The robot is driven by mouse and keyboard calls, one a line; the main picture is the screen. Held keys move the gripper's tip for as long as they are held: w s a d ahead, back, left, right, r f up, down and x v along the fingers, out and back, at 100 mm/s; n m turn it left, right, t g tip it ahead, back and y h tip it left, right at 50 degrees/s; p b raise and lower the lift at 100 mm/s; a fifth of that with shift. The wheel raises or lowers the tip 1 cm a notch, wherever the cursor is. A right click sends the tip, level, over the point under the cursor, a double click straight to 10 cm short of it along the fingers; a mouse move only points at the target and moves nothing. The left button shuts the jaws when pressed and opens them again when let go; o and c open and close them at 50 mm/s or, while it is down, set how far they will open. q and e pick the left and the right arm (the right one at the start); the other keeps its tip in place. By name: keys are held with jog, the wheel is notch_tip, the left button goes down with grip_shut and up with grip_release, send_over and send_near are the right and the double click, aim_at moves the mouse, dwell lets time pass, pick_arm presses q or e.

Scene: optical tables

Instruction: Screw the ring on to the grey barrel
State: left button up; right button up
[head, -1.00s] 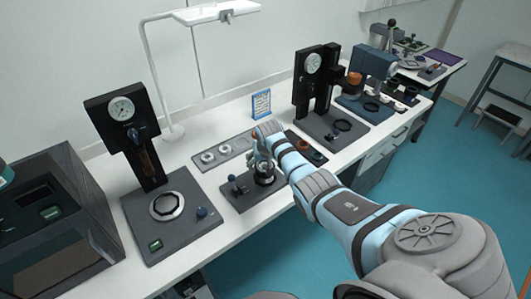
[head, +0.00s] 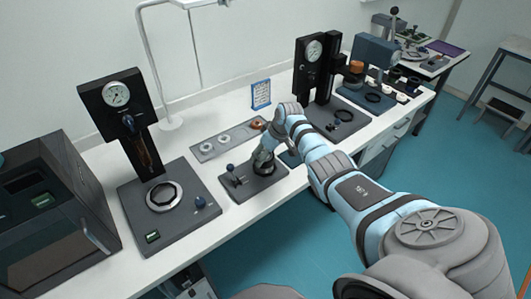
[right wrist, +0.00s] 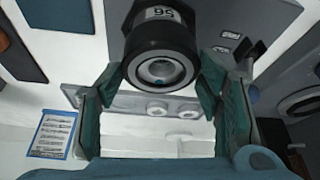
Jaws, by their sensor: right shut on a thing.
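My right gripper (head: 264,163) is low over a dark base plate (head: 240,190) on the bench. In the right wrist view, its teal fingers (right wrist: 160,78) stand on either side of a black ring (right wrist: 160,68) with a pale opening facing the camera. The fingertips close on the ring's sides. The grey barrel (right wrist: 160,14), with a white number label, shows directly behind the ring at the top of that view. The ring lies against the barrel; I cannot tell how far it is threaded. In the head view, the gripper hides most of both. My left gripper is not in view.
A tray (head: 203,155) with pale rings lies behind the base plate. A gauge press (head: 117,95) stands left and another (head: 314,55) stands right. A small blue-framed sign (head: 261,95) stands at the back. White bench top (head: 220,217) is clear in front.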

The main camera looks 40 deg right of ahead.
jog(key=m+p, duration=0.2)
jog(key=shift+s+a+r+h+p, duration=0.1)
jog(key=shift+a+r+h+p, duration=0.1)
jog(key=shift+h+p, duration=0.15)
jog(key=shift+f+m+h, duration=0.15)
jog(key=shift+m+h, duration=0.2)
jog(key=shift+m, duration=0.35)
jog(key=shift+f+m+h, duration=0.15)
jog(key=shift+m+h, duration=0.35)
jog(key=shift+m, duration=0.7)
jog(key=m+g+h, duration=0.1)
jog(key=m, duration=0.2)
jog(key=shift+w, duration=0.2)
jog(key=m+b, duration=0.1)
jog(key=m, duration=0.1)
jog(key=m+g+h+b, duration=0.1)
jog(key=m, duration=0.1)
jog(key=m+b, duration=0.2)
jog(key=shift+s+f+g+h, duration=0.1)
jog(key=shift+f+g+h, duration=0.2)
jog(key=shift+g, duration=0.1)
jog(key=shift+c, duration=0.7)
jog(key=shift+d+m+g+b, duration=0.15)
jog(key=shift+m+g+b, duration=0.15)
jog(key=shift+m+b, duration=0.8)
jog(key=shift+s+r+b, duration=0.1)
jog(key=shift+r+b, duration=0.1)
jog(key=shift+b, duration=0.1)
